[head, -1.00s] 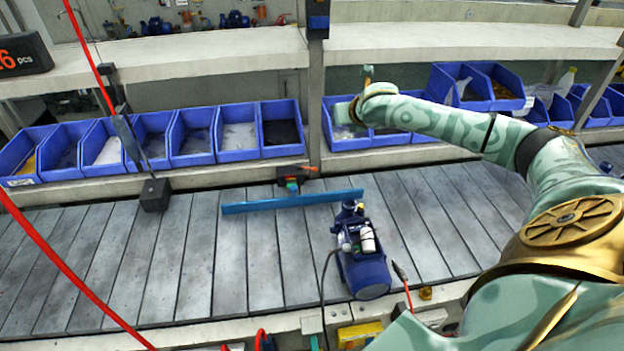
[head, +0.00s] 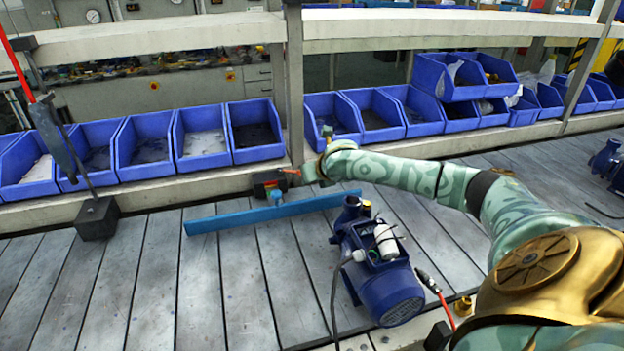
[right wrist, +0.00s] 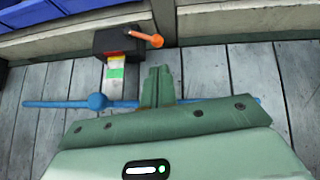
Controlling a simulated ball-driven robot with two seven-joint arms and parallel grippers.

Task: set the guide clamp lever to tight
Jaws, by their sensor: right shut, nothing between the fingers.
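The guide clamp is a dark block (head: 267,183) at the far edge of the conveyor, beside the blue guide rail (head: 230,218). Its orange lever (head: 290,171) sticks out to the right. In the right wrist view the clamp block (right wrist: 116,40) carries the orange lever (right wrist: 147,37), which points right and a little towards me, away from the red, yellow and green strip (right wrist: 115,72). My right gripper (head: 310,173) is just right of the lever; contact cannot be told. Its fingers (right wrist: 157,86) are together and empty, below the lever in the wrist picture. My left gripper is out of view.
A blue pump (head: 375,265) stands on the slatted conveyor (head: 150,270) in front of the rail. Blue bins (head: 200,138) line the shelf behind the clamp. A shelf post (head: 294,90) rises behind the clamp.

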